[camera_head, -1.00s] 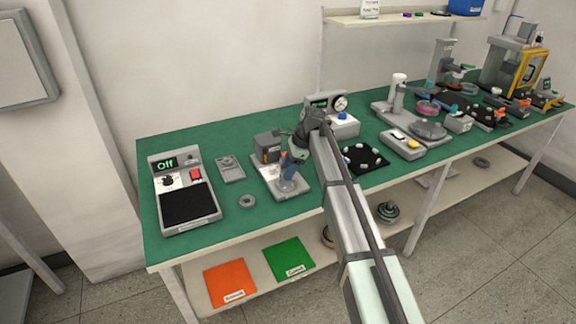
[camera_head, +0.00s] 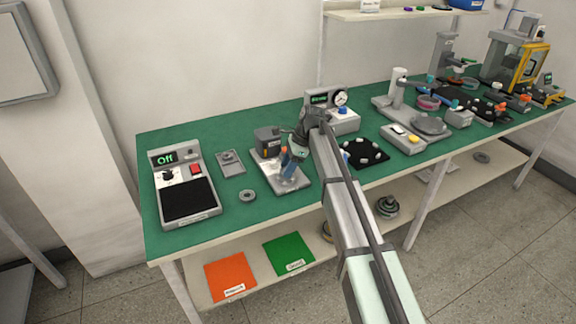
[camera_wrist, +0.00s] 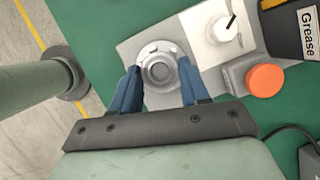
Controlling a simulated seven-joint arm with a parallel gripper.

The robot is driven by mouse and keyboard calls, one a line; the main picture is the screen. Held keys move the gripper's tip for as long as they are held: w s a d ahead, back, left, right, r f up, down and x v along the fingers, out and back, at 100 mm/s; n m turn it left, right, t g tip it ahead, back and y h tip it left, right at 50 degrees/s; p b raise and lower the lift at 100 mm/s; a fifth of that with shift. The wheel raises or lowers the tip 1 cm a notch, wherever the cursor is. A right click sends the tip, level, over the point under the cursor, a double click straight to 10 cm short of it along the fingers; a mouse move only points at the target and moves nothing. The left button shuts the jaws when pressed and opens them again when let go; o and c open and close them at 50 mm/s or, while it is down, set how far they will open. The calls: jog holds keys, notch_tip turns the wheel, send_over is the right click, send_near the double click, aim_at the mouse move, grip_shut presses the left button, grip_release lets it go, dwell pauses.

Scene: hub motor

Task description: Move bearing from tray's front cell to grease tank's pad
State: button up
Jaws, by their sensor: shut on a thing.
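The grease tank (camera_head: 268,140) is a dark grey box on a light grey base plate (camera_head: 292,187), left of centre on the bench. The bearing is over the round pad area of the base plate, seen from above. I cannot tell whether it touches the pad, which it mostly covers. In the head view my gripper (camera_head: 289,166) partly hides this spot. The black tray (camera_head: 352,146) lies to the right.
A loose grey ring (camera_head: 247,196) lies left of the base plate. The panel with the "Off" display (camera_head: 165,158) stands at the left end. A gauge unit (camera_head: 343,118) stands behind my arm.

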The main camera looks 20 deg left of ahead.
jog(key=shift+f, duration=0.2)
jog(key=shift+f, duration=0.25)
jog(key=shift+f, duration=0.3)
dwell(0.7)
jog(key=o, duration=1)
jog(key=shift+o, duration=0.6)
jog(key=shift+f, duration=0.1)
